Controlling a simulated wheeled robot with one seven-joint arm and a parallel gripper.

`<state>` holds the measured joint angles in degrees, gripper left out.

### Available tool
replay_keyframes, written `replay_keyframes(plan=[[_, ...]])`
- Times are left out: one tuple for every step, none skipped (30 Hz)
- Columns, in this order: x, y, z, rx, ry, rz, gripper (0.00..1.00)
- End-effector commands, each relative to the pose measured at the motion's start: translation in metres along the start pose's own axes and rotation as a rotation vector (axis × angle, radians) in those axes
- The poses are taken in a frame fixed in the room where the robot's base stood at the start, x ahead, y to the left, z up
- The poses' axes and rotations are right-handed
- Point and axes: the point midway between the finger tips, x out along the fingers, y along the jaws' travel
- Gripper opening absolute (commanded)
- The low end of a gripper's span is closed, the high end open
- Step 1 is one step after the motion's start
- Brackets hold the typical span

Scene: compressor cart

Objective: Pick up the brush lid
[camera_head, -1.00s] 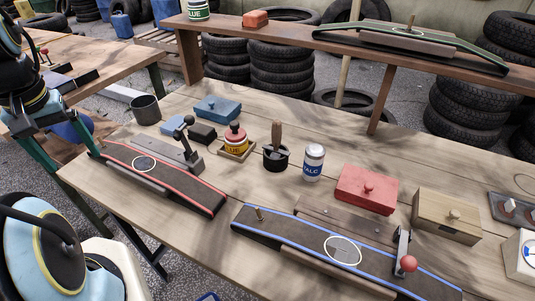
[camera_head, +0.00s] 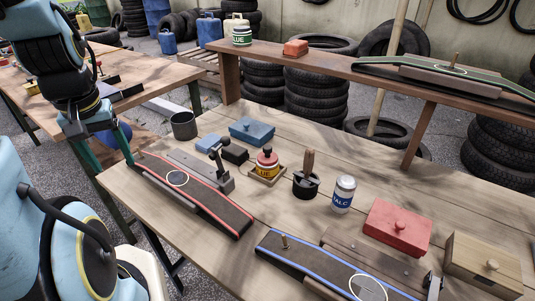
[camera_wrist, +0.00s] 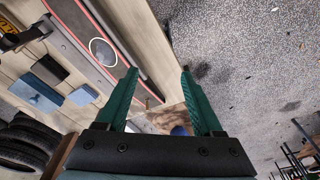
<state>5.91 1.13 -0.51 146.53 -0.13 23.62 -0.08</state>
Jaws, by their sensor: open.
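Part of the yellow pot shows at the top left edge of the wrist view (camera_wrist: 10,24). My gripper (camera_wrist: 159,72) is open and empty, with two green fingers apart. In the head view it is over the bench's left end, well left of the pot and touching nothing I can see.
A black pot with a wooden handle (camera_head: 306,180) and a talc can (camera_head: 343,195) stand right of the glue pot. A lever clamp (camera_head: 218,165) and red-edged board (camera_head: 190,190) lie between gripper and pot. A blue box (camera_head: 252,131) and grey cup (camera_head: 183,126) are behind.

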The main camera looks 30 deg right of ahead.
Motion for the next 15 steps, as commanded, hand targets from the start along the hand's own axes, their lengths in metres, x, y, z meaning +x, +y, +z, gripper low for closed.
replay_keyframes(plan=[[-0.014, 0.003, -0.006, 0.02, 0.009, 0.0, 0.65], [-0.02, 0.006, -0.011, 0.041, 0.014, 0.0, 0.65], [-0.027, 0.012, -0.017, 0.084, 0.017, -0.001, 0.65], [-0.033, 0.019, -0.023, 0.133, 0.017, 0.0, 0.65], [-0.038, 0.032, -0.031, 0.208, 0.013, 0.002, 0.65], [-0.041, 0.053, -0.041, 0.332, 0.002, 0.006, 0.65], [-0.039, 0.069, -0.045, 0.424, -0.011, 0.009, 0.65], [-0.037, 0.085, -0.049, 0.515, -0.022, 0.013, 0.65], [-0.035, 0.107, -0.052, 0.636, -0.039, 0.019, 0.65], [-0.033, 0.126, -0.053, 0.731, -0.052, 0.025, 0.65], [-0.031, 0.145, -0.054, 0.828, -0.066, 0.032, 0.65], [-0.029, 0.17, -0.053, 0.956, -0.081, 0.042, 0.65], [-0.029, 0.19, -0.051, 1.053, -0.092, 0.051, 0.65], [-0.029, 0.21, -0.049, 1.147, -0.101, 0.06, 0.65], [-0.03, 0.236, -0.045, 1.268, -0.11, 0.073, 0.65]])
